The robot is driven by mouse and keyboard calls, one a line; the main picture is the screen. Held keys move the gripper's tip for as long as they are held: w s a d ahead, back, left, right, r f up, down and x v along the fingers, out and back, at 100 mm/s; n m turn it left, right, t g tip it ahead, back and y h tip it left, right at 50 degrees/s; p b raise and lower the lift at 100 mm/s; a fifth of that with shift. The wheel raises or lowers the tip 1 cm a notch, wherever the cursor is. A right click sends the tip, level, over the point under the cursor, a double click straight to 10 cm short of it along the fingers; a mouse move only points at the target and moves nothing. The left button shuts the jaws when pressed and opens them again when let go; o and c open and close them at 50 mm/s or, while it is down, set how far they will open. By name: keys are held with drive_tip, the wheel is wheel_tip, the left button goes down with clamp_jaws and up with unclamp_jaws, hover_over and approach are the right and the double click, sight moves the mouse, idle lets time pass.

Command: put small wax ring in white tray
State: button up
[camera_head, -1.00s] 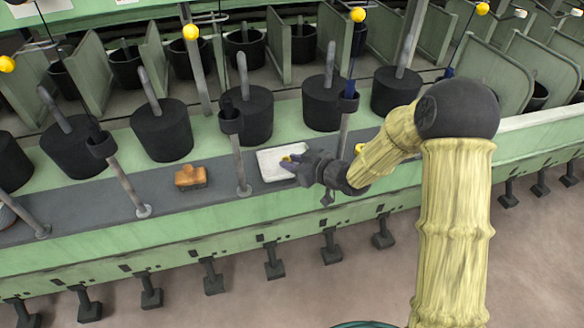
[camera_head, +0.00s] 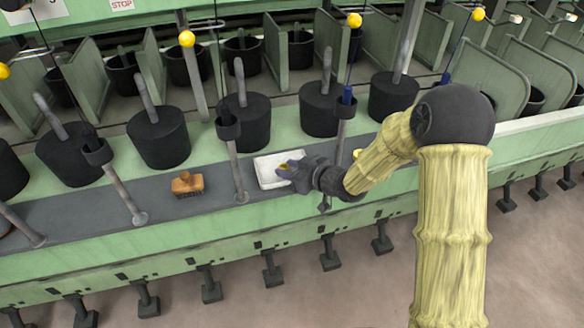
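The white tray (camera_head: 267,180) lies on the grey ledge in the middle of the view. My gripper (camera_head: 288,170) reaches in from the right and its tip is over the tray's right part. A small yellow piece, probably the small wax ring (camera_head: 285,166), shows at the fingertips. It is too small to tell whether the fingers grip it or it rests in the tray. The fingers partly hide it and the tray's right side.
A brown-backed brush (camera_head: 187,184) lies on the ledge to the left. A metal post (camera_head: 236,165) stands just left of the tray, another (camera_head: 341,130) behind my wrist. Black cans (camera_head: 250,120) line the back. A yellow item (camera_head: 357,154) shows partly behind my arm.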

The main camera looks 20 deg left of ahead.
drive_tip(key=p+v, duration=0.2)
drive_tip(key=v, duration=1)
drive_tip(key=shift+p, duration=0.3)
drive_tip(key=shift+w, duration=0.15)
drive_tip(key=d+m+t+h, duration=0.1)
drive_tip(key=d+m+h, duration=0.65)
drive_tip(key=d, duration=0.65)
drive_tip(key=s+d+r+m+g+h, duration=0.1)
drive_tip(key=s+d+m+g+h, duration=0.1)
drive_tip(key=s+d, duration=0.2)
drive_tip(key=s+d+r+m+g+h, duration=0.1)
drive_tip(key=s+d+m+g+h, duration=0.1)
drive_tip(key=s, duration=0.8)
drive_tip(key=d+m, duration=0.1)
drive_tip(key=d, duration=0.1)
drive_tip(key=shift+s+d+g+h, duration=0.3)
drive_tip(key=shift+h, duration=0.05)
